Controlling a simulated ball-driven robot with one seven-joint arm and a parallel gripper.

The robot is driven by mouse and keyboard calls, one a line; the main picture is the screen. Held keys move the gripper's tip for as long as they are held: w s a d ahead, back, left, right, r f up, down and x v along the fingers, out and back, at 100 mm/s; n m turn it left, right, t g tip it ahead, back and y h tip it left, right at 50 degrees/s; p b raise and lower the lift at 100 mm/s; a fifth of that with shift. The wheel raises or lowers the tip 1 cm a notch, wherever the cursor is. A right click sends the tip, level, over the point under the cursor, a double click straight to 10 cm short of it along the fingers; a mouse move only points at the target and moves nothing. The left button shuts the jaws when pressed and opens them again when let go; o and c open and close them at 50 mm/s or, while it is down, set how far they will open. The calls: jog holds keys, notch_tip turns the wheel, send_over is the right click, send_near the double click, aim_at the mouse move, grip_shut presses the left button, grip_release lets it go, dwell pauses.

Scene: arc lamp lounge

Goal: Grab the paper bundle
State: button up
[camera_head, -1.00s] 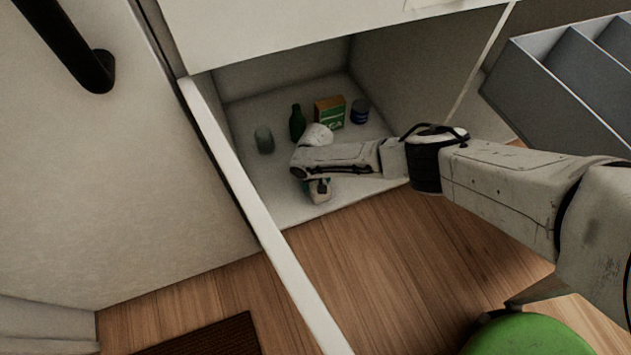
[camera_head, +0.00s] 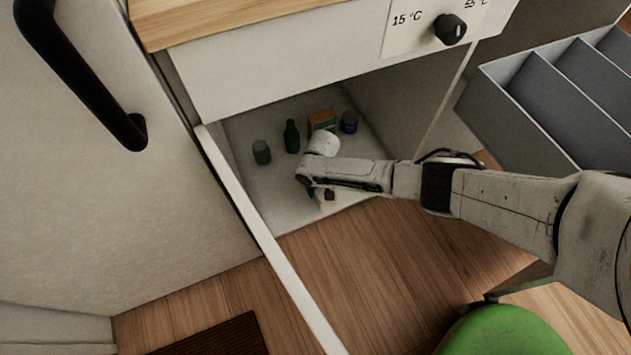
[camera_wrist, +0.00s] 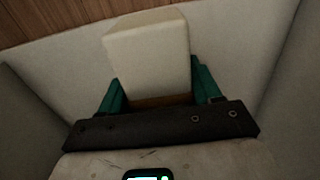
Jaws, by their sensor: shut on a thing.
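The paper bundle, a cream-white block, shows in the wrist view (camera_wrist: 148,55), gripped between the teal fingers of my gripper (camera_wrist: 160,100). It covers much of the space between the fingers and sticks out past their tips. In the head view, my gripper (camera_head: 327,194) is low inside the open white compartment, near its front edge. The bundle is mostly hidden there by my wrist and fingers, and I cannot tell whether it touches the compartment floor.
Behind my wrist stand a grey cup (camera_head: 261,152), a green bottle (camera_head: 291,136), a green-and-orange box (camera_head: 321,121) and a blue can (camera_head: 349,122). The compartment's open door (camera_head: 270,245) stands at left. Grey shelving (camera_head: 520,120) is at right. A green round seat (camera_head: 505,332) is in front.

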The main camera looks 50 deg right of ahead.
jog(key=s+r+p, duration=0.5)
jog(key=s+p, duration=0.3)
jog(key=s, duration=0.1)
jog(key=shift+s+d, duration=0.25)
jog(key=shift+d, duration=0.05)
